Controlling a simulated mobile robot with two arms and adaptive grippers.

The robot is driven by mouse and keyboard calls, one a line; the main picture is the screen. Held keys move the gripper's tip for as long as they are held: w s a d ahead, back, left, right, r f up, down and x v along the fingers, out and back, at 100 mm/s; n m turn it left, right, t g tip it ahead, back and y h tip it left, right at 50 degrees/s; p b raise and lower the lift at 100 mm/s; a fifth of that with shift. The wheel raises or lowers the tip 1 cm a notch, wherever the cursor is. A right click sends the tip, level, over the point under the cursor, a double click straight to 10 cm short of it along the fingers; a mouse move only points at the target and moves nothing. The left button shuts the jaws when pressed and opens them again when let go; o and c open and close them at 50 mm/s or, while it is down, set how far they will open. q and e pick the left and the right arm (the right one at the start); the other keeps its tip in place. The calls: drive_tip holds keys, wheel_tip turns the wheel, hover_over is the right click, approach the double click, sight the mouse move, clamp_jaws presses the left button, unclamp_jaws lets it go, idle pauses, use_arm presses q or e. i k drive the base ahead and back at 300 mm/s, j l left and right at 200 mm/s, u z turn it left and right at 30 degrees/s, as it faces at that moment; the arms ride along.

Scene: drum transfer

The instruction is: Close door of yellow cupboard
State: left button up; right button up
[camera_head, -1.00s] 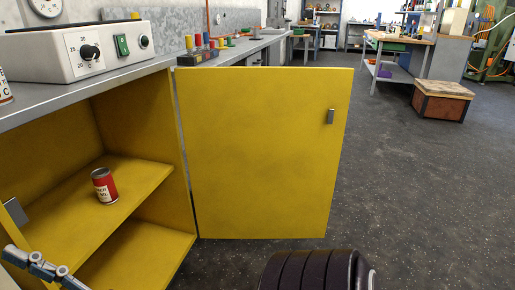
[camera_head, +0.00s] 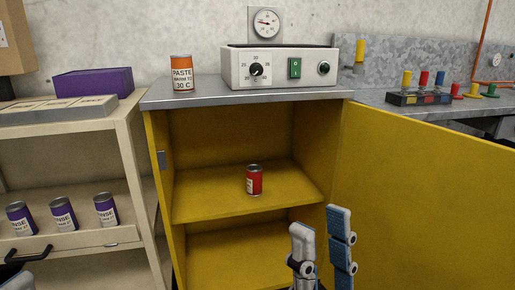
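The yellow cupboard (camera_head: 187,180) stands in the middle with its front open. Its right door (camera_head: 425,185) is swung wide open, running right and toward me past the picture's edge. A red can (camera_head: 254,180) stands on the inner shelf. My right gripper (camera_head: 321,240) is in front of the cupboard, near the open door's hinge side in the picture. Its two fingers are apart with nothing between them. A small grey-blue piece, likely my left gripper (camera_head: 18,282), shows at the bottom left corner, mostly cut off.
On the cupboard's grey top stand an orange-and-white paste can (camera_head: 182,74) and a control box (camera_head: 280,68). A beige shelf unit (camera_head: 125,165) with purple cans (camera_head: 63,214) and a purple box (camera_head: 93,83) is at left. A grey bench (camera_head: 400,98) stands behind the door.

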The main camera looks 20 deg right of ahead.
sight(431, 207)
drive_tip(key=k+l+u, duration=0.15)
drive_tip(key=l, duration=0.4)
drive_tip(key=k+l+u, duration=0.1)
drive_tip(key=k+l, duration=0.2)
drive_tip(key=l, duration=0.2)
drive_tip(key=k+l+u, duration=0.15)
drive_tip(key=l, duration=0.4)
drive_tip(key=k+l+u, duration=0.15)
drive_tip(key=k+l, duration=0.25)
drive_tip(key=k+l+u, duration=0.1)
drive_tip(key=k+l, duration=0.2)
drive_tip(key=l, duration=0.2)
drive_tip(key=i+l+u, duration=0.15)
drive_tip(key=l, duration=0.75)
drive_tip(key=l+u, duration=0.1)
drive_tip(key=l, duration=0.8)
drive_tip(key=k+l+u, duration=0.15)
drive_tip(key=l, duration=0.25)
drive_tip(key=k+l+u, duration=0.1)
drive_tip(key=k+l, duration=0.25)
